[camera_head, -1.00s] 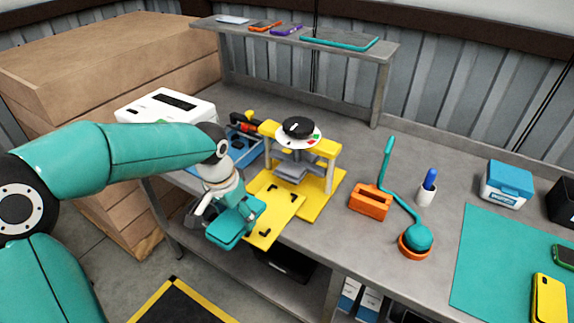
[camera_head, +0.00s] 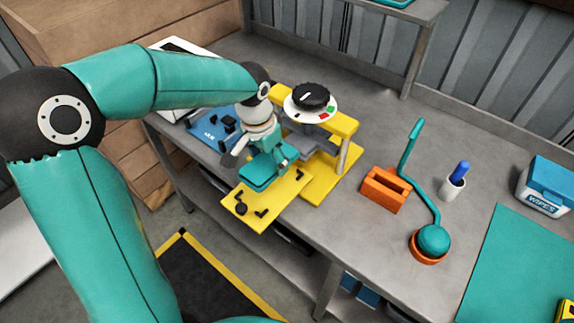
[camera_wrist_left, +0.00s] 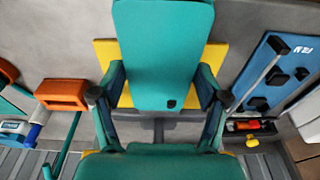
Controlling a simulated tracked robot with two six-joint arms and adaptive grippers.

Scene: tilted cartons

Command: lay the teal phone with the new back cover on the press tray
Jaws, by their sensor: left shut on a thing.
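My left gripper (camera_head: 268,162) is shut on the teal phone (camera_head: 254,176) and holds it flat, back cover up, over the rear left part of the yellow press tray (camera_head: 268,212). I cannot tell how large the gap under it is. In the left wrist view the fingers (camera_wrist_left: 160,97) grip the phone (camera_wrist_left: 160,48) by its two long sides; a small dark camera spot shows on its cover. Yellow tray edges (camera_wrist_left: 216,54) show on both sides of it. Black corner stops and a black knob show on the tray. My right gripper is not in view.
The yellow press (camera_head: 345,128) with its black dial stands right behind the tray. A blue tool mat (camera_head: 212,132) lies to the left. An orange holder (camera_head: 385,188), a teal-topped tool (camera_head: 432,240) and a pen cup (camera_head: 452,187) stand to the right.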

